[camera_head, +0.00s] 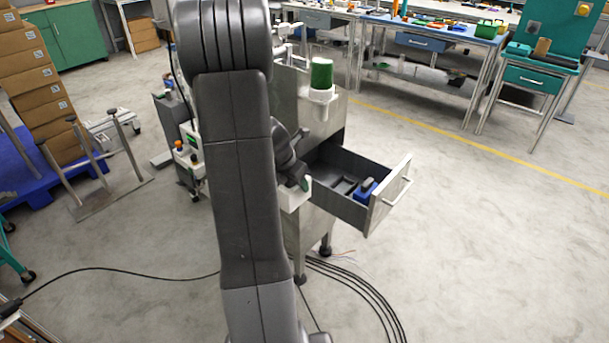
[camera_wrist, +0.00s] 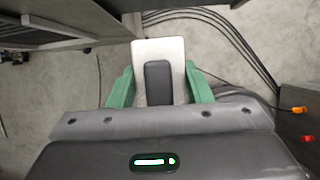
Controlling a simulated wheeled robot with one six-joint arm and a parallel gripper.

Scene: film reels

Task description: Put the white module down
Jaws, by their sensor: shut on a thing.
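The white module (camera_wrist: 173,50) shows in the wrist view as a pale slab with a dark grey inset. My gripper (camera_wrist: 160,86) has its two green fingers on either side of it and is shut on it. In the head view my gripper (camera_head: 304,183) is mostly hidden behind my arm, beside the left end of the open drawer. A white piece (camera_head: 294,195), which looks like the module, shows just below it. Floor is visible beyond the module in the wrist view, so it is held in the air.
An open drawer (camera_head: 352,208) juts from the metal cabinet (camera_head: 285,105) and holds a blue object (camera_head: 366,189) and dark items. A green cylinder (camera_head: 321,75) stands on a white holder above. Workbenches stand behind. Black cables (camera_head: 365,290) lie on the floor.

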